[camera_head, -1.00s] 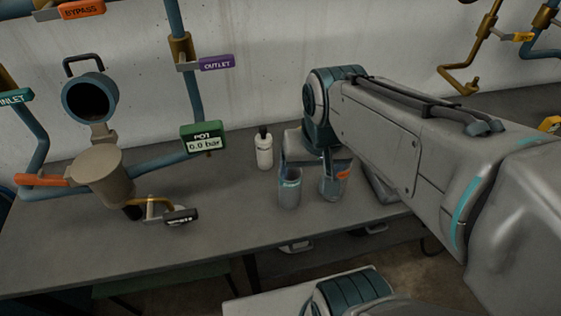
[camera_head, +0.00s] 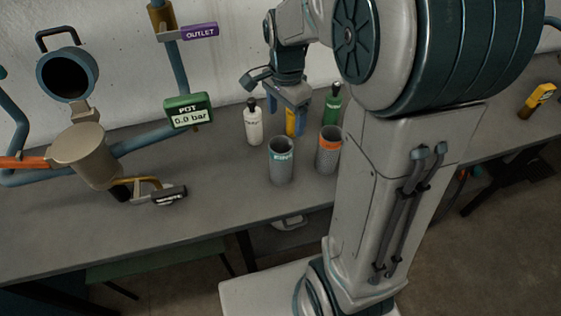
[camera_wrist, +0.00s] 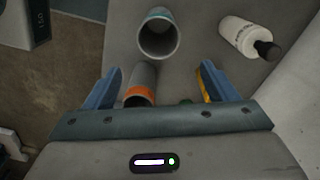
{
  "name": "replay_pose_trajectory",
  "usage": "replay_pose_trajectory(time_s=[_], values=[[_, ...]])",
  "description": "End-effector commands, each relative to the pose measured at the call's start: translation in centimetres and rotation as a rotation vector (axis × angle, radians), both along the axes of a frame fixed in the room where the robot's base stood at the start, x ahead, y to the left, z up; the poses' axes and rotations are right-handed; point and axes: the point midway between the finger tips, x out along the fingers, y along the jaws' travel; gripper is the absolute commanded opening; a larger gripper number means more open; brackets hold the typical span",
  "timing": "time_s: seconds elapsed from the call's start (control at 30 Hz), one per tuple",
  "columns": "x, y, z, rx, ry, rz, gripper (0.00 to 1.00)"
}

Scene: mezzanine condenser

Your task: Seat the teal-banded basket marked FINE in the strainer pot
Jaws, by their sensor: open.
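The teal-banded basket (camera_head: 281,164) is a grey, open-topped cylinder standing upright on the bench; its lettering is too small to read. It also shows in the wrist view (camera_wrist: 158,40), ahead of my fingers. The strainer pot (camera_head: 88,162) is the beige body at the left. Its blue-rimmed round lid (camera_head: 68,74), dark inside, stands raised behind it; I cannot see into the pot. My gripper (camera_head: 287,112) is open and empty, pointing down beyond the teal-banded basket and apart from it. Its two blue fingers spread wide in the wrist view (camera_wrist: 160,82).
An orange-banded basket (camera_head: 328,153) stands just right of the teal-banded one. A white bottle (camera_head: 253,124) and a green bottle (camera_head: 332,106) stand behind. Something yellow (camera_head: 291,122) shows by my fingers. A black-tagged handle (camera_head: 168,195) juts out by the pot. The bench between is clear.

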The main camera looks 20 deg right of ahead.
Motion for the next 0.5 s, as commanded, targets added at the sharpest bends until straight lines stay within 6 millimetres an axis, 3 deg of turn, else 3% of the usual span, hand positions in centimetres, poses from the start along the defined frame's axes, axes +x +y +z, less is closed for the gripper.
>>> replay_pose_trajectory(time_s=[0.1, 0.33, 0.5], values=[[-0.1, 0.0, -1.9, 0.000, 0.003, 0.001, 0.79], [-0.2, 0.3, -3.4, 0.000, 0.001, 0.002, 0.79], [-0.7, 1.3, -5.7, 0.000, 0.003, 0.004, 0.79]])
